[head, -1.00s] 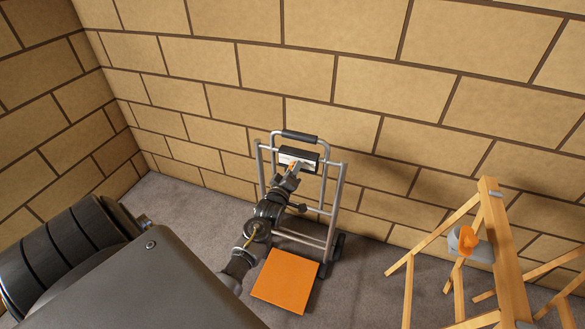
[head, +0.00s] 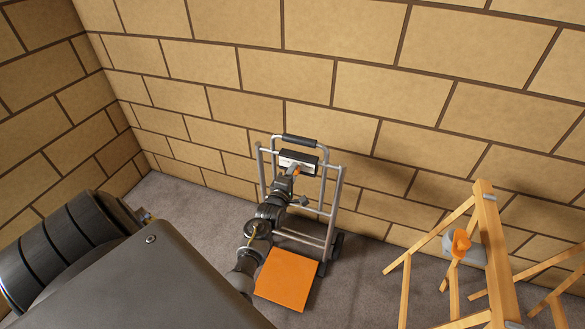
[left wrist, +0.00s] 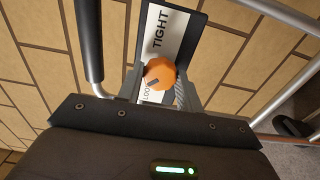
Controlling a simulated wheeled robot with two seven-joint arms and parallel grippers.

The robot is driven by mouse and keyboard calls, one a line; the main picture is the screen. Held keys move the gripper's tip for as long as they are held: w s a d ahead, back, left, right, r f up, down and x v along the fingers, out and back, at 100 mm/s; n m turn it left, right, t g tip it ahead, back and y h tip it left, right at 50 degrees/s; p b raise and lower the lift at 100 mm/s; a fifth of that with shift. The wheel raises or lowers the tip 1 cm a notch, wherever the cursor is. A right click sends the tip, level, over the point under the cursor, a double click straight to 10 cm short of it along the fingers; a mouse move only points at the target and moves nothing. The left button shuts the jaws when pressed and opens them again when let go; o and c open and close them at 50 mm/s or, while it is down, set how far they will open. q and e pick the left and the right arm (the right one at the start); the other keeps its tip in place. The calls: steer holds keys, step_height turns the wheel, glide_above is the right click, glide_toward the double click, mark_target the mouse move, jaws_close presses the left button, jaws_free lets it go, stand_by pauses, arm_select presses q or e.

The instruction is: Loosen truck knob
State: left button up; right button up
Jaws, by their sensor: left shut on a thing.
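The hand truck (head: 333,205) stands upright near the wall, with a dark box carrying a white label (head: 309,157) below its black handle. An orange knob (head: 297,170) sits on this box. In the left wrist view, the knob (left wrist: 163,72) is between the two fingers of my left gripper (left wrist: 158,92), which is shut on it. The label (left wrist: 168,32) reads "TIGHT" above the knob and a partly hidden "LOO" below. A dark mark on the knob lies at its lower left, near "LOO". My left gripper (head: 291,170) also shows in the head view.
An orange toe plate (head: 287,280) lies at the truck's foot. A wooden trestle (head: 490,235) with a grey plate and an orange part (head: 461,243) stands at the right. Block walls close in behind and left. Grey floor is clear between truck and trestle.

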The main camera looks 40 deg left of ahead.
stand_by(0.4)
arm_select(q)
steer(key=o, duration=1)
steer(key=v, duration=1)
steer(key=shift+s, duration=0.35)
steer(key=shift+d+r, duration=0.1)
steer(key=shift+d, duration=0.05)
